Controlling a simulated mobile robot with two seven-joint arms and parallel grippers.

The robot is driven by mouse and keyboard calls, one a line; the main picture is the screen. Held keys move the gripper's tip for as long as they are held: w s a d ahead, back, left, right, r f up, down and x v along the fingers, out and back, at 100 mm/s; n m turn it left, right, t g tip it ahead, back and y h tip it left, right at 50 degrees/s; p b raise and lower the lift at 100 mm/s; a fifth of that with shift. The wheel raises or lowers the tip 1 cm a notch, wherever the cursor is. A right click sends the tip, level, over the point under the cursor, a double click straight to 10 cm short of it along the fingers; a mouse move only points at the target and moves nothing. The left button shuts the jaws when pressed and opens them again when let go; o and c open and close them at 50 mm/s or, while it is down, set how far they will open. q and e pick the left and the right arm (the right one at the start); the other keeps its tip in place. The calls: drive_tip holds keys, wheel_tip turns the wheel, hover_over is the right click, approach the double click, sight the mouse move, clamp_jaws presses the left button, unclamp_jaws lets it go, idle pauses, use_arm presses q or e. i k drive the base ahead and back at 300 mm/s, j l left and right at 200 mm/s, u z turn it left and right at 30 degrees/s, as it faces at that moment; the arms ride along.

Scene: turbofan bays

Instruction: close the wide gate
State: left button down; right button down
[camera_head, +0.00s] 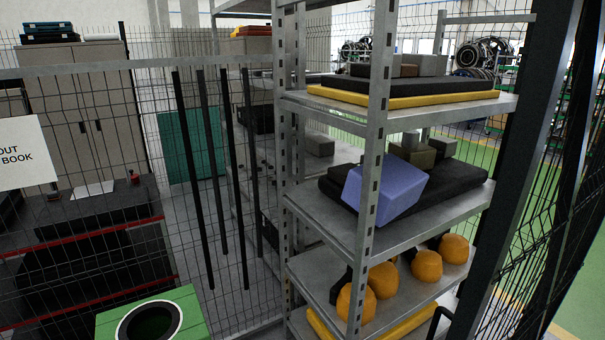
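A dark-framed wire mesh panel (516,172) stands close at the right edge and leans in the picture. It looks like a gate leaf, but I cannot tell for certain that it is the wide gate. A black curved handle (438,322) shows at the bottom, beside its dark post. Its lower part and any latch are out of the picture. Neither of my grippers is in view.
A grey metal shelf rack (372,150) holds a blue box (383,192) and several orange rounded items (427,265). A mesh fence (95,63) with a white sign (25,152) spans the left. A green box (190,298) with a round opening is at the bottom. Green floor (585,285) shows right.

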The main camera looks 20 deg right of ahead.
sight(557, 24)
drive_tip(key=i+j+z, duration=0.1)
drive_tip(key=z, duration=0.4)
drive_tip(key=i+j+z, duration=0.2)
drive_tip(key=z, duration=0.3)
drive_tip(key=i+j+z, duration=0.2)
drive_tip(key=z, duration=0.25)
drive_tip(key=i+j+z, duration=0.15)
drive_tip(key=z, duration=0.25)
drive_tip(key=i+j+z, duration=0.1)
drive_tip(key=j+z, duration=0.3)
drive_tip(key=i+j+z, duration=0.1)
drive_tip(key=z, duration=0.3)
drive_tip(key=i+j+z, duration=0.1)
drive_tip(key=j+z, duration=0.35)
drive_tip(key=j, duration=0.3)
